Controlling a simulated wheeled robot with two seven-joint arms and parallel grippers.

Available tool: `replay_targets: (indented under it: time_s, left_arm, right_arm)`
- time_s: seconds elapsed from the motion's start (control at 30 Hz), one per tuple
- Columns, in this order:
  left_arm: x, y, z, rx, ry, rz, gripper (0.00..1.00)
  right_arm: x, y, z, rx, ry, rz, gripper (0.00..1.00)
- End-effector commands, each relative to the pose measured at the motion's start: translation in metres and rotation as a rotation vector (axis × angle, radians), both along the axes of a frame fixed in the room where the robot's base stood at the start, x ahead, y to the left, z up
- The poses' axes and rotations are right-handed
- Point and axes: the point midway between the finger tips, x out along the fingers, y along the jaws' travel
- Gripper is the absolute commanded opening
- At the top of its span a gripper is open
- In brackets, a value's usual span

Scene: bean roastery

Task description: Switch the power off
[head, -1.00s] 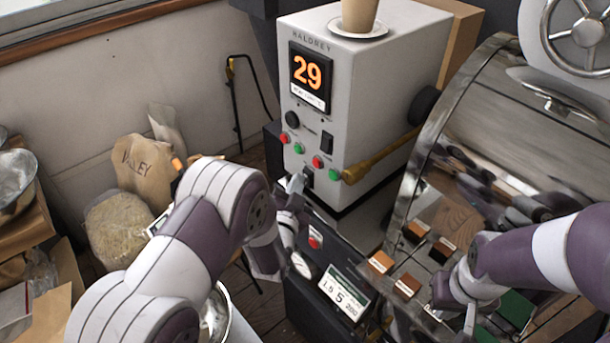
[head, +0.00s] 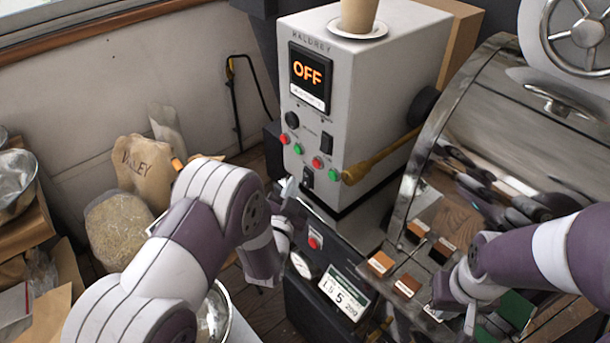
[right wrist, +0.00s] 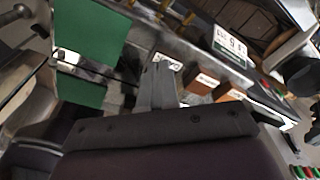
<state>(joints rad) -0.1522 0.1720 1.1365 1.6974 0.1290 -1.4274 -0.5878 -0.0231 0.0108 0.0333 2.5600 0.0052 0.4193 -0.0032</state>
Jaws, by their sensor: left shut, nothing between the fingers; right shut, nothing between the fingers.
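The grey-white control box (head: 385,80) stands at the centre of the head view. Its display (head: 309,74) reads OFF in orange. A black rocker (head: 327,144) is on its front, and a small black switch (head: 307,178) sits low near the bottom edge. My left gripper (head: 285,187) is shut and empty, just left of the low switch with a small gap. The lever position is too small to tell. My right gripper (head: 468,318) is shut and empty over the panel by the drum; its fingers also show in the right wrist view (right wrist: 157,82).
Red and green buttons (head: 318,162) line the box front. A cup (head: 359,14) on a saucer stands on top. The metal drum (head: 480,130) and a brass handle (head: 385,155) are at the right. A sack of beans (head: 118,228) stands at the left.

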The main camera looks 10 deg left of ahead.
Motion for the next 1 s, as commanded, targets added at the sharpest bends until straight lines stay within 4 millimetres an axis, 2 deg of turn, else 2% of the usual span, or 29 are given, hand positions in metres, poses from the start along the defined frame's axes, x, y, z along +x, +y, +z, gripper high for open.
replay_targets:
  time_s: [0.5,1.0]
  left_arm:
    - [-0.035,0.028,-0.005,0.001,0.001,0.002,0.0]
    - [-0.039,0.03,-0.006,0.0,0.0,0.0,0.0]
  right_arm:
    - [0.0,0.0,0.003,0.0,0.0,0.0,0.0]
    - [0.0,0.0,0.003,0.0,0.0,0.0,0.0]
